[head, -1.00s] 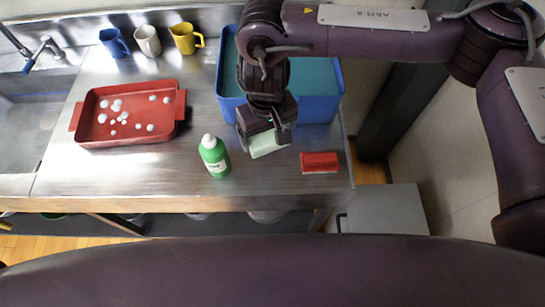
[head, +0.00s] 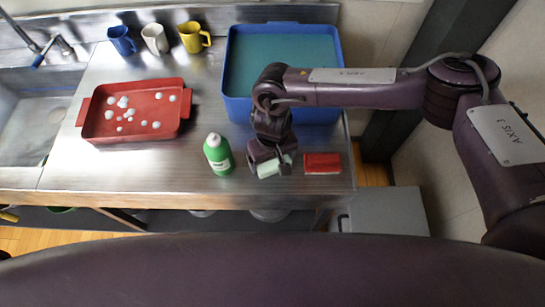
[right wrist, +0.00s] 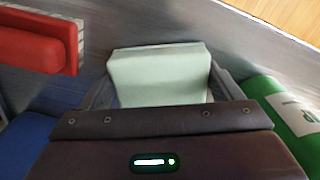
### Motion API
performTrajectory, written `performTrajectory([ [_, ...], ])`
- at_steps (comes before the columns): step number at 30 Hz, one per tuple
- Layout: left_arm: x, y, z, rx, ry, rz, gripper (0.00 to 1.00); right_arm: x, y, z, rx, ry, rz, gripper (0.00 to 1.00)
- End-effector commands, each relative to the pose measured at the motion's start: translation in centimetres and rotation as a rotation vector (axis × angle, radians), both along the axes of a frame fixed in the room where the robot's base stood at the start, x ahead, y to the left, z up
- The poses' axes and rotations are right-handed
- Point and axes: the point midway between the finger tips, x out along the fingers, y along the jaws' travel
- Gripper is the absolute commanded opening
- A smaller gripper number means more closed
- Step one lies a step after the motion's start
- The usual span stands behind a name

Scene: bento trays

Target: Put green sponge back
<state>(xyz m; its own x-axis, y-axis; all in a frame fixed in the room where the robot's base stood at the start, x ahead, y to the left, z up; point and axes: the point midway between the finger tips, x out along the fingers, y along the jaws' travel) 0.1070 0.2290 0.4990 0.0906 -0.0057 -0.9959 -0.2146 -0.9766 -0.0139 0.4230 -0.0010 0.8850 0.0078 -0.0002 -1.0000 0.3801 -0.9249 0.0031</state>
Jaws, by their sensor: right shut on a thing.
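The pale green sponge (head: 268,169) is held between the fingers of my right gripper (head: 272,166). My right gripper is shut on it, low over the counter, between the green bottle and the red sponge. In the right wrist view the green sponge (right wrist: 160,74) fills the space between the two fingers (right wrist: 160,95). I cannot tell whether the sponge touches the counter. My left gripper is not in view.
A green bottle (head: 219,155) stands just left of my right gripper, and a red sponge (head: 322,163) lies just right. A blue water-filled bin (head: 238,107) is behind. A red tray (head: 100,128) with white blobs and several mugs (head: 154,40) stand left. The counter's front edge is close.

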Motion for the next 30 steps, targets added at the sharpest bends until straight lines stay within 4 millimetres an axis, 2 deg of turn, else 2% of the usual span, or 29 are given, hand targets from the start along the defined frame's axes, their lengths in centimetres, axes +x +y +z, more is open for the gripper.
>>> performTrajectory([
  [5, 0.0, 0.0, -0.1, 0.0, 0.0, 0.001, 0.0, 0.0, 0.0, -0.4, 0.0, 0.001, -0.001, 0.68],
  [6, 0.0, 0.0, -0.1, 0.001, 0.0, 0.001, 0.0, 0.0, 0.0, -0.3, 0.0, 0.0, -0.001, 0.88],
  [9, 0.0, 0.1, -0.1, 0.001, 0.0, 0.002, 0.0, 0.0, 0.0, -0.3, 0.0, 0.0, 0.0, 1.0],
  [16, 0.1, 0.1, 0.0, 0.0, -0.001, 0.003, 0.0, 0.0, 0.0, -0.1, 0.0, 0.0, 0.0, 1.0],
  [20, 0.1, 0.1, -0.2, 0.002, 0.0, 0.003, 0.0, 0.0, 0.1, 0.8, 0.002, 0.001, 0.001, 1.0],
  [23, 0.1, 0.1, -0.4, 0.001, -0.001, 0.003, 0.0, 0.0, 0.1, 2.6, 0.004, -0.002, 0.001, 1.0],
  [30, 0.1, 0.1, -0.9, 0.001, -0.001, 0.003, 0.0, 0.1, 0.1, 8.0, 0.002, -0.006, 0.003, 1.0],
])
